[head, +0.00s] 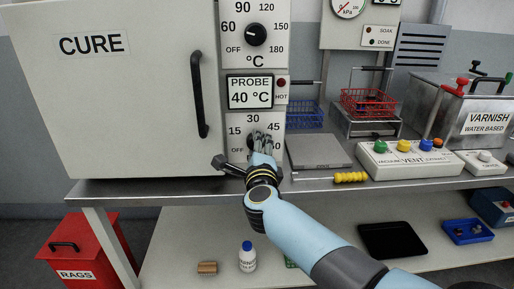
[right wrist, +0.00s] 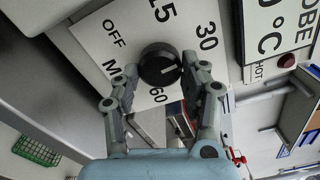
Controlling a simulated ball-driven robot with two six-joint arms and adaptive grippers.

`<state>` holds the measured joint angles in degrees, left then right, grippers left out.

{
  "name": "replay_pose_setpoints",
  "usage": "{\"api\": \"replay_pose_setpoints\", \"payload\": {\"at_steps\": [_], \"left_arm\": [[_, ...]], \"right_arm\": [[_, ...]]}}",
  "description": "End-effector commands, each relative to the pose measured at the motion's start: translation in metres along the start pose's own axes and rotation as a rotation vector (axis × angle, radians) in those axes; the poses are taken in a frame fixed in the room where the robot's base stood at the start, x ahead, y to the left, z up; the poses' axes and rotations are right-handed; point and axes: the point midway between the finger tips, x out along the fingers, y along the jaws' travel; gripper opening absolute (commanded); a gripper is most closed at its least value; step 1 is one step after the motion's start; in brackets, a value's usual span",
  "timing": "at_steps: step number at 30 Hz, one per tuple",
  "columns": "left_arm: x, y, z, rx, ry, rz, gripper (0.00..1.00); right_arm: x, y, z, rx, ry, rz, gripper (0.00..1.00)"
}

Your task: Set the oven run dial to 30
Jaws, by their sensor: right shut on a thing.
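The run dial (right wrist: 160,64) is a round black knob on a white plate (right wrist: 97,38) marked OFF, 15, 30 and 60 in the right wrist view. My right gripper (right wrist: 163,78) is shut on the knob, with a finger on each side. A short white pointer line on the knob points towards the right finger, and seems to lie past the 30 mark. The finger hides the 45 mark there. In the head view my right gripper (head: 261,142) covers the knob, with 15, 30 and 45 showing around it. My left gripper is not in view.
Above is the probe display (head: 250,92) reading 40 °C and a temperature dial (head: 256,34). The large CURE door (head: 130,120) with its black handle stands left.

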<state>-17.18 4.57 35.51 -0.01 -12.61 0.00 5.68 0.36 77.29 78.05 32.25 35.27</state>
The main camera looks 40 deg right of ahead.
Motion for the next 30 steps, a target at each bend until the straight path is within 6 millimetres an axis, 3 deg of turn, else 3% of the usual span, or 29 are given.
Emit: {"api": "replay_pose_setpoints", "payload": {"at_steps": [3, 4, 9, 20, 30], "left_arm": [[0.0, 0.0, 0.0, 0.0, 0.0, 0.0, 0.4], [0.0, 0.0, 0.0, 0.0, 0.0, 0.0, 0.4], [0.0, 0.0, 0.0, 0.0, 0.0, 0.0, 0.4], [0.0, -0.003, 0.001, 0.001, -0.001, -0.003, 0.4], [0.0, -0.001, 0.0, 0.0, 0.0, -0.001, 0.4]], "right_arm": [[-0.001, 0.002, -0.001, -0.001, 0.001, 0.004, 0.12], [-0.001, 0.002, -0.001, -0.001, 0.001, 0.004, 0.48], [-0.001, 0.001, -0.001, -0.001, 0.001, 0.003, 0.68], [-0.009, 0.002, -0.001, -0.001, 0.001, 0.003, 0.68], [-0.079, 0.002, -0.001, 0.0, 0.003, 0.005, 0.68]]}}
